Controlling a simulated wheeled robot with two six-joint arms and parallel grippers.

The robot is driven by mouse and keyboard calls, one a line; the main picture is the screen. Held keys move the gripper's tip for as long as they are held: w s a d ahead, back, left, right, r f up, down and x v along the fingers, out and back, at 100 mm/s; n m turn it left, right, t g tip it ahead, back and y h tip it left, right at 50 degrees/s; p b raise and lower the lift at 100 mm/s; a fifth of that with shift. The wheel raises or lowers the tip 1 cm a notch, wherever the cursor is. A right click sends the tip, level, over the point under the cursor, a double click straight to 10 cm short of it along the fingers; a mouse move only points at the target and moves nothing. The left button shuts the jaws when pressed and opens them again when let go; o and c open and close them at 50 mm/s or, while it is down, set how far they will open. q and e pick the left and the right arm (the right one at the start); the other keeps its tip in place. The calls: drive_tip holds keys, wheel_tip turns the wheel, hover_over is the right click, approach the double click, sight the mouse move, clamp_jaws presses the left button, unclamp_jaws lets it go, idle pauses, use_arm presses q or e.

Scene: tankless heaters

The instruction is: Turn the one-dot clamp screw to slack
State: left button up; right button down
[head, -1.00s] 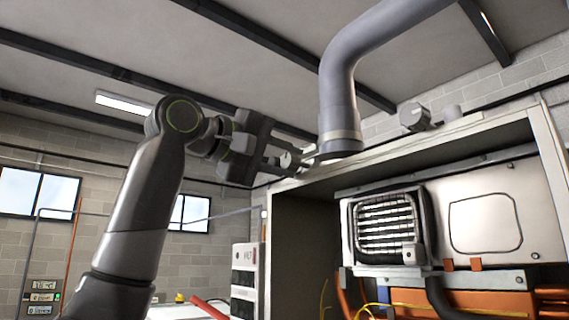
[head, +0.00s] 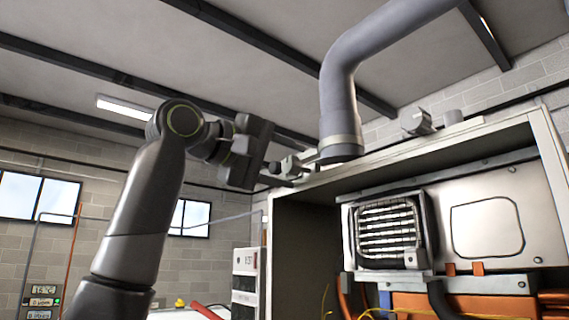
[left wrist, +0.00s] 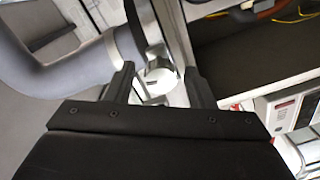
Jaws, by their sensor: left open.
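The grey flue pipe (head: 338,85) comes down to the cabinet top and ends in a pale collar (head: 340,147). A small grey clamp screw knob (head: 291,164) is left of the collar. It also shows in the left wrist view (left wrist: 160,78), between my left fingers. My left gripper (head: 287,174) is open at this knob, one finger on each side; contact cannot be told. The wrist view shows both fingers (left wrist: 160,88) apart. A second grey knob (head: 416,121) sits right of the pipe. I cannot make out dots on either knob. My right gripper is not in view.
The open heater cabinet (head: 400,165) stands below, with a finned grille (head: 388,229) and hoses inside. Its top edge runs close under my left gripper. The pipe is close to the right of it. Room to the left, towards the windows (head: 190,216), is clear.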

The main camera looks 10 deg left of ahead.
use_arm(q)
drive_tip(key=shift+s+a+f, duration=0.1)
drive_tip(key=shift+s+a, duration=0.1)
drive_tip(key=b+v, duration=0.7)
drive_tip(key=v, duration=1)
drive_tip(key=shift+w, duration=0.1)
